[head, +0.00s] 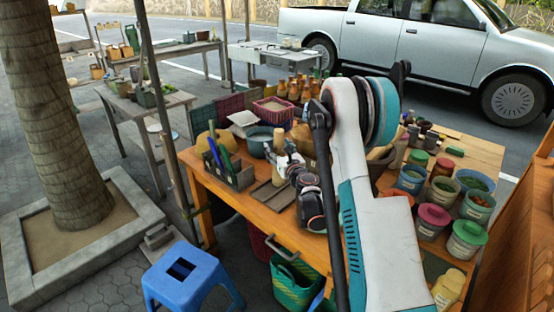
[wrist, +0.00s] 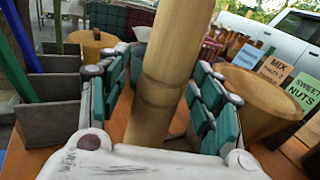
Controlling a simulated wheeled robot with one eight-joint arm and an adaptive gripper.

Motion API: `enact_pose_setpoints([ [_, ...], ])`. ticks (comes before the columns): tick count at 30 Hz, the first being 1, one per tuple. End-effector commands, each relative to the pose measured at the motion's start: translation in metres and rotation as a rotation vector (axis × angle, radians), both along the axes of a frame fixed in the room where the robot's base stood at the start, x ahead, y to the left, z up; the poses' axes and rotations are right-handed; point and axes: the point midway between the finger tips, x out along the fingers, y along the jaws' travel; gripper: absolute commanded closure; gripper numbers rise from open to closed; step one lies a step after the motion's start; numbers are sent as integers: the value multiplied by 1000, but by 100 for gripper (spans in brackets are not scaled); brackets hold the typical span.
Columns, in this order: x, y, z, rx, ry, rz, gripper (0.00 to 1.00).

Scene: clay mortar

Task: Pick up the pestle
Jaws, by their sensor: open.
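The pestle is a tan, wooden-looking rod (wrist: 163,85) in the middle of the wrist view, standing nearly upright with a slight tilt. My gripper (wrist: 160,66) is open, with a teal-padded finger on each side of the pestle. A gap shows at the left finger; the right finger is close, and I cannot tell whether it touches. The pestle's top is cut off by the frame and its foot is hidden by my gripper. In the head view my gripper (head: 291,163) is low over the wooden table, with a tan piece of the pestle (head: 279,168) beside it.
A grey holder (wrist: 50,103) with blue and green handles stands close left of my gripper. A large tan bowl (wrist: 252,100) and signs are on the right. Lidded jars (head: 433,220) crowd the table's right side. A blue stool (head: 188,277) stands in front.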

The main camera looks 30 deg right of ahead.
Motion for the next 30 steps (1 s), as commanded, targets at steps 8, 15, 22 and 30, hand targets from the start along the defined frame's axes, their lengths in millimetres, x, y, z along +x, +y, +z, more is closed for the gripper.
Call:
enact_pose_setpoints([
  [8, 0, 0, 0, 0, 0, 0, 86],
  [15, 0, 0, 0, 0, 0, 0, 100],
  [22, 0, 0, 6, 0, 0, 0, 100],
  [30, 0, 0, 45, 0, 0, 0, 100],
])
